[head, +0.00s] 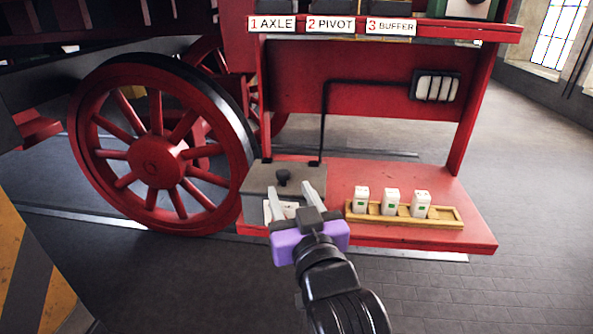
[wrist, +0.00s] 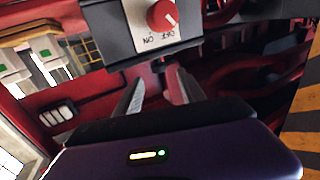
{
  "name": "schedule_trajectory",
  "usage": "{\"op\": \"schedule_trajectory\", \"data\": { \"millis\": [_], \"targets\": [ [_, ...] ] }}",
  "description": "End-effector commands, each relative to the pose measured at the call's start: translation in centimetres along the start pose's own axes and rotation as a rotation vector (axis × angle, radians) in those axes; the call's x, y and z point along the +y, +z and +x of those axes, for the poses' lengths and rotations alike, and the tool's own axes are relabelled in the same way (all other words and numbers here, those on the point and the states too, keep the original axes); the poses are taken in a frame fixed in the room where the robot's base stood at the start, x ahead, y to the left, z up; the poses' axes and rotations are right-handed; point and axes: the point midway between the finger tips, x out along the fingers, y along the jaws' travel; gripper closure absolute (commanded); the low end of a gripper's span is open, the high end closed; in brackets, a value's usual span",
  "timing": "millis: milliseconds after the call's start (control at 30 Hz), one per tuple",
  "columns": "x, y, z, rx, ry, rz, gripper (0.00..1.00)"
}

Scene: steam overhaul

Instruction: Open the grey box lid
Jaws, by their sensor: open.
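The grey box (head: 258,178) stands at the left end of the red shelf. Its lid looks shut, with a black knob (head: 282,177) on top. In the wrist view the grey box (wrist: 112,17) shows upside down. Its front has a white panel (wrist: 143,36) with a red dial (wrist: 161,15) marked ON and OFF. My gripper (head: 291,189) is open and empty, in front of the box. Its fingers hide part of the box front in the head view. In the wrist view the gripper (wrist: 155,78) also shows its two fingers apart, with nothing between them.
A wooden rack (head: 446,217) with several white cartridges stands right of the box. A black pipe (head: 323,125) rises behind the box to a slotted panel (head: 434,87). A red spoked wheel (head: 155,155) is close on the left. Labelled bins (head: 331,24) sit above.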

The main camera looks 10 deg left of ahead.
Motion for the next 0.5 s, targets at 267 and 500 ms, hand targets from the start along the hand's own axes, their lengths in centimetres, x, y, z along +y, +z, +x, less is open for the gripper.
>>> {"op": "schedule_trajectory", "data": {
  "millis": [267,500],
  "targets": [
    [0.1,-0.1,3.5,-0.004,0.001,0.001,0.53],
    [0.1,-0.1,6.6,-0.003,0.001,0.002,0.53]
  ]
}}
